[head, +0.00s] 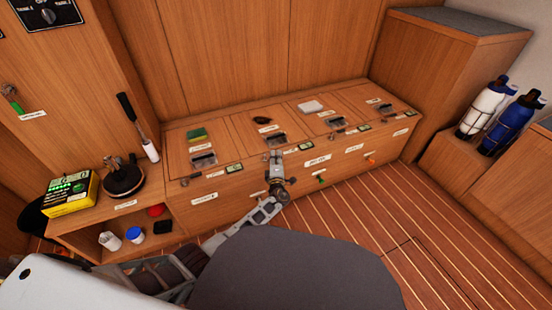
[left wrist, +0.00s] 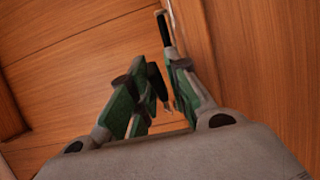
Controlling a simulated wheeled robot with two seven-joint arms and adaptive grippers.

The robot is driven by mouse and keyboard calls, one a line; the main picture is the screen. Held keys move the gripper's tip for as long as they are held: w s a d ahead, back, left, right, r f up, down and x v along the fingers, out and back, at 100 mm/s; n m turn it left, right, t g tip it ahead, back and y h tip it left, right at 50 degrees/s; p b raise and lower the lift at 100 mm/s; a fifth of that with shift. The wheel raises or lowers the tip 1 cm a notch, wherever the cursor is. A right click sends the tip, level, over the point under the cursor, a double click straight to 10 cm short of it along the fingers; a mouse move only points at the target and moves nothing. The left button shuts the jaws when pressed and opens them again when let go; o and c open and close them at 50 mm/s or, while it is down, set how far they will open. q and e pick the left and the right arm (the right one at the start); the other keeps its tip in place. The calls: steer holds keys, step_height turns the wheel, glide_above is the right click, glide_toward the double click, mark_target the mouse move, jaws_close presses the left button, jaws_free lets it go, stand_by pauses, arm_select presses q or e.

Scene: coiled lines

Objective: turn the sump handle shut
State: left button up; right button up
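My left gripper (head: 276,160) is in front of the locker bench, near its top front edge. In the left wrist view its two green-padded fingers (left wrist: 164,76) lean close together with a narrow gap. A dark piece shows near the tips; I cannot tell if they grip it. A small green handle (head: 321,179) and an orange handle (head: 370,157) are on the bench front, right of the gripper. Another green handle (head: 13,96) is on the left wall. The labels are too small to read, so I cannot tell which is the sump handle. My right gripper is not in view.
The bench top (head: 235,130) carries a sponge (head: 197,135), a dark item and a white item. Two bottles (head: 485,108) stand at right. The striped floor (head: 400,220) is clear.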

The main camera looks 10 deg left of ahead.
arm_select(q)
steer(key=v, duration=0.7)
steer(key=shift+s, duration=0.2)
stand_by(0.7)
